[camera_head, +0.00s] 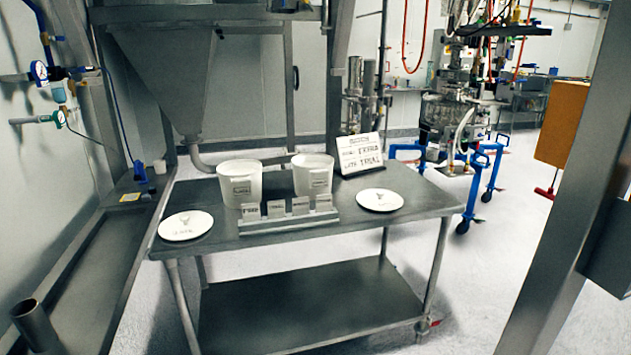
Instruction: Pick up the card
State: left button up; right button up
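Several small pale cards stand in a row in a grey holder (290,225) at the front of the metal table (410,190). The leftmost card (250,212) and the rightmost card (323,202) carry dark writing too small to read. A larger white sign card (360,154) with handwritten lines leans upright at the back of the table. I cannot tell which one is the task's card. Neither of my grippers is in view.
Two white buckets (240,185) (313,176) stand behind the holder. White round lids lie at the table's left (185,225) and right (380,200). A steel hopper (165,70) rises behind. A metal post (560,220) stands at right. The floor before the table is open.

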aim_at(323, 202)
jog(key=u, duration=0.45)
jog(key=i+l+u, duration=0.25)
jog(key=u, duration=0.2)
jog(key=i+l+u, duration=0.15)
jog(key=l+u, duration=0.3)
jog(key=i+l+u, duration=0.1)
jog(key=l, duration=0.3)
jog(key=i+l+u, duration=0.1)
jog(key=l, duration=0.35)
